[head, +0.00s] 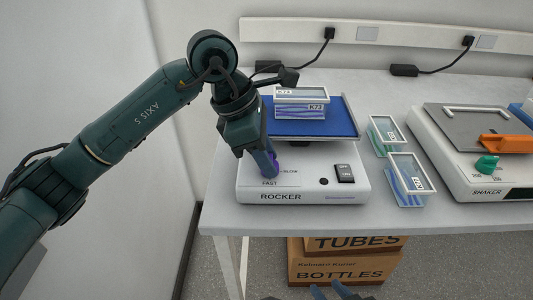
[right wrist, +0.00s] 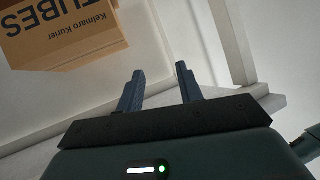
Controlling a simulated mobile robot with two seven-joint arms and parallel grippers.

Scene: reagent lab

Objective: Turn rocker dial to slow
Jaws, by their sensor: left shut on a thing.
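The white rocker (head: 305,190) stands on the bench, with a blue platform (head: 335,125) on top. Its front panel shows the labels FAST and SLOW around the dial spot, and a dark switch to the right. My left gripper (head: 270,168) reaches down onto this spot, shut on the rocker dial. The dial is mostly hidden by the fingers, and its pointer direction cannot be made out. My right gripper (right wrist: 158,80) is open and empty; its fingertips also show at the bottom edge of the head view (head: 330,291), below the bench.
A box labelled K73 (head: 300,110) sits on the blue platform. Two clear-lidded boxes (head: 408,188) stand between the rocker and the shaker (head: 490,185), which has a green dial and an orange part. Cardboard boxes (head: 345,267) are under the bench.

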